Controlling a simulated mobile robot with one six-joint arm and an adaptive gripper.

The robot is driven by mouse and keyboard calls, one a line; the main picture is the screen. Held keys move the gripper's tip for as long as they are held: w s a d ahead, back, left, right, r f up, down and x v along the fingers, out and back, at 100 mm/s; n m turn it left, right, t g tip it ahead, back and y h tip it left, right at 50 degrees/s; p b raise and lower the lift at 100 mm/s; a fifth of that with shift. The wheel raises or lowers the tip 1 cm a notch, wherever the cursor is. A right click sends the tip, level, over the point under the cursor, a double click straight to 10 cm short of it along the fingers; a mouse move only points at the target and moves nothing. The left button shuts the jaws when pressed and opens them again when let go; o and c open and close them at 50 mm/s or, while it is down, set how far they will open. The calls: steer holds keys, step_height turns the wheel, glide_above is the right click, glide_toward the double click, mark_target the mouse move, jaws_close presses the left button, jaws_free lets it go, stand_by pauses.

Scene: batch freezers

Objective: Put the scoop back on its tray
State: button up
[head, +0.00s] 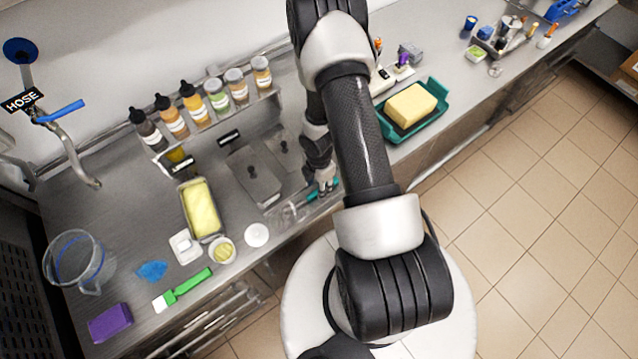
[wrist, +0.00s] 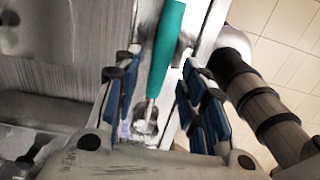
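The scoop has a teal handle (wrist: 166,45) and a shiny metal end (wrist: 146,120) in the wrist view. In the head view its teal handle (head: 325,191) shows near the counter's front edge, partly covered by my gripper (head: 322,178). My gripper (wrist: 158,62) is open in the wrist view, its blue-padded fingers on either side of the handle with gaps showing. I cannot tell how deep the handle sits between them. A clear or shiny shape (head: 285,214) lies left of the handle; I cannot tell whether it is the scoop's tray.
Metal lids (head: 258,178) lie behind the scoop. A yellow-filled pan (head: 201,210), a white round lid (head: 256,235) and a green spatula (head: 186,288) are to the left. A green tray (head: 414,130) with a yellow block is to the right. Bottles (head: 193,104) line the back.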

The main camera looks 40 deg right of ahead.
steer(key=w+a+r+m+t+h+p, duration=0.15)
steer(key=r+m+p, duration=0.3)
steer(key=r, duration=1.55)
steer(key=w+a+r+m+t+h+p, duration=0.15)
steer(key=r+m+p, duration=0.3)
steer(key=r, duration=1.65)
steer(key=s+a+r+m+y, duration=0.1)
steer(key=s+a+r+m, duration=0.3)
steer(key=s+r, duration=0.3)
steer(key=s+a+r+m+t+y, duration=0.1)
steer(key=s+a+r+m+y, duration=0.1)
steer(key=s+a+r+m, duration=0.3)
steer(key=s+a+r, duration=0.1)
steer(key=s+r, duration=0.2)
steer(key=s, duration=0.1)
steer(key=shift+s+a+t, duration=0.15)
steer(key=shift+s+t, duration=0.15)
steer(key=shift+s, duration=0.05)
steer(key=shift+f, duration=0.1)
step_height(320, 180, down, 30)
steer(key=b, duration=3)
steer(key=shift+b, duration=0.3)
